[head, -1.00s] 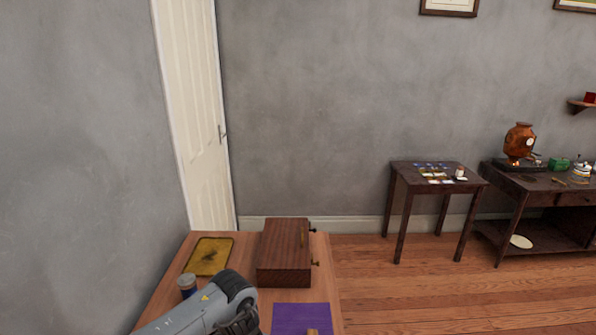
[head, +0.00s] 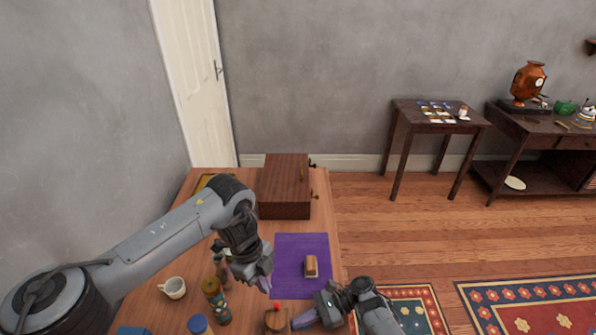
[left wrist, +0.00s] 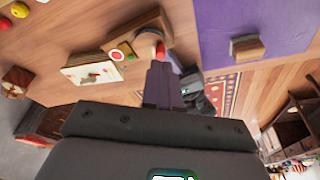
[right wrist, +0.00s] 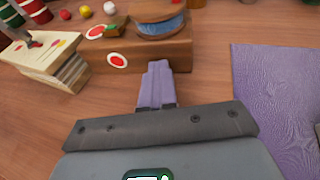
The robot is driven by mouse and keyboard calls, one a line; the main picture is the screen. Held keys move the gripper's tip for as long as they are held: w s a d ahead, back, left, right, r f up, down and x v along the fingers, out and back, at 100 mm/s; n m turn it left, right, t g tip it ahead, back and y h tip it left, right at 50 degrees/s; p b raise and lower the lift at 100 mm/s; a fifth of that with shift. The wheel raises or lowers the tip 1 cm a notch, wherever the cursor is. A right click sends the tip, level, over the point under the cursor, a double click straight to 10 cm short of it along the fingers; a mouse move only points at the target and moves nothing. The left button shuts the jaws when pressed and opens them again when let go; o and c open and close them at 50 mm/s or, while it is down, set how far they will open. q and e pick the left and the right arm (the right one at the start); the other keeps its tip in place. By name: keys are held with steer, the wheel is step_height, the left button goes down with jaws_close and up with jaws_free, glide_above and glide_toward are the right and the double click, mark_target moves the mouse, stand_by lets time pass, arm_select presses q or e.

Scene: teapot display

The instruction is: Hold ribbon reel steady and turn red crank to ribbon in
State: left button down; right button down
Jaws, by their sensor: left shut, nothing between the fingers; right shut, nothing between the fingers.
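The ribbon reel (right wrist: 158,24) shows in the right wrist view as a wooden spool with blue ribbon, on a wooden base (right wrist: 178,55). In the head view the wooden reel piece (head: 276,322) is at the bottom edge, partly cut off, with a red knob (head: 277,306) on top, apparently the crank's. A red knob (left wrist: 160,50) also shows just past my left fingertips in the left wrist view. My left gripper (head: 266,286) is shut and empty above the table, behind the reel. My right gripper (head: 303,319) is shut and empty, just right of the reel.
A purple cloth (head: 290,284) with a small wooden block (head: 311,266) lies right of my left gripper. A wooden box (head: 285,185) stands behind. A white cup (head: 173,288), a dark patterned bottle (head: 216,302) and a blue-lidded jar (head: 198,324) are on the left.

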arm_select(q)
glide_above(269, 312)
steer(key=a, duration=0.3)
steer(key=a+x, duration=0.1)
steer(key=x, duration=0.5)
stand_by(0.7)
steer(key=shift+s+d+f, duration=0.1)
steer(key=shift+d+f, duration=0.05)
steer(key=shift+d, duration=0.45)
stand_by(1.2)
steer(key=shift+w+d, duration=0.1)
steer(key=shift+w, duration=0.35)
steer(key=shift+w+d, duration=0.15)
steer(key=shift+w, duration=0.2)
steer(key=shift+w+d, duration=0.35)
steer(key=shift+d, duration=0.05)
stand_by(0.7)
